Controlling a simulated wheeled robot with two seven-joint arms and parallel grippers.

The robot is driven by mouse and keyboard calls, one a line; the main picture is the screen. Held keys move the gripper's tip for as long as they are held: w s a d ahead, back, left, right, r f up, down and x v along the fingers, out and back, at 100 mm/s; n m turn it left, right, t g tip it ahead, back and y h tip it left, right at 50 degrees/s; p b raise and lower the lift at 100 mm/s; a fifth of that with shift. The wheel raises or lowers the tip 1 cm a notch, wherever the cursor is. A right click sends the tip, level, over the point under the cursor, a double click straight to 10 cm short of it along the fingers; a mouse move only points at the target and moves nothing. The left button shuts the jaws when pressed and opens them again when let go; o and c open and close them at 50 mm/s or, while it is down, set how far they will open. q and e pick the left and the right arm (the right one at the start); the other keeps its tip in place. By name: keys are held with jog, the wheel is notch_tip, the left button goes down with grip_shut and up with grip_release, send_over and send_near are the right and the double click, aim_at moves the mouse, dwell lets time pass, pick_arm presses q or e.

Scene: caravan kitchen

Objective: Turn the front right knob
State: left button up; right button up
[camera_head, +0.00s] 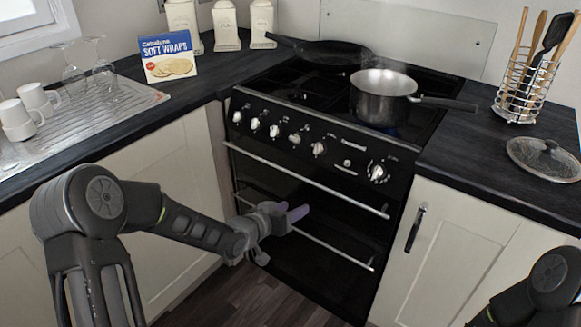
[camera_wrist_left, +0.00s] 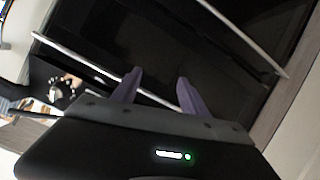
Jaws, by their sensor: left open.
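The black stove's control panel (camera_head: 330,145) carries a row of pale knobs along its front. The rightmost knob (camera_head: 377,172) stands apart from the others, with another knob (camera_head: 319,148) to its left. Which one is the front right knob is not legible. My left gripper (camera_head: 292,213) is open and empty, in front of the oven door and below the panel, apart from the knobs. In the left wrist view its two purple fingers (camera_wrist_left: 157,88) are spread, with the dark oven front beyond. My right arm shows at the lower right edge; its gripper is out of view.
A steel pot (camera_head: 382,97) and a dark pan (camera_head: 333,53) stand on the hob. Two oven handle bars (camera_head: 310,178) cross the stove front below the knobs. A glass lid (camera_head: 545,160) and utensil rack (camera_head: 522,92) are on the right counter.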

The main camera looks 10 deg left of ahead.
pick_arm(q)
jog(key=w+a+r+m+t+b, duration=0.1)
jog(key=w+a+r+t+b, duration=0.1)
jog(key=w+a+r, duration=0.25)
jog(key=m+t+h+b, duration=0.2)
jog(key=m, duration=0.1)
send_near(293, 140)
jog(key=shift+w+d+r, duration=0.1)
jog(key=shift+w+d, duration=0.2)
jog(key=shift+w, duration=0.15)
pick_arm(e)
notch_tip(293, 140, down, 6)
jog(key=shift+f, duration=0.1)
pick_arm(q)
jog(key=x, duration=0.8)
jog(key=shift+a, duration=0.1)
pick_arm(e)
jog(key=shift+f, duration=0.2)
pick_arm(q)
jog(key=shift+s, duration=0.1)
jog(key=shift+c, duration=0.3)
grip_shut()
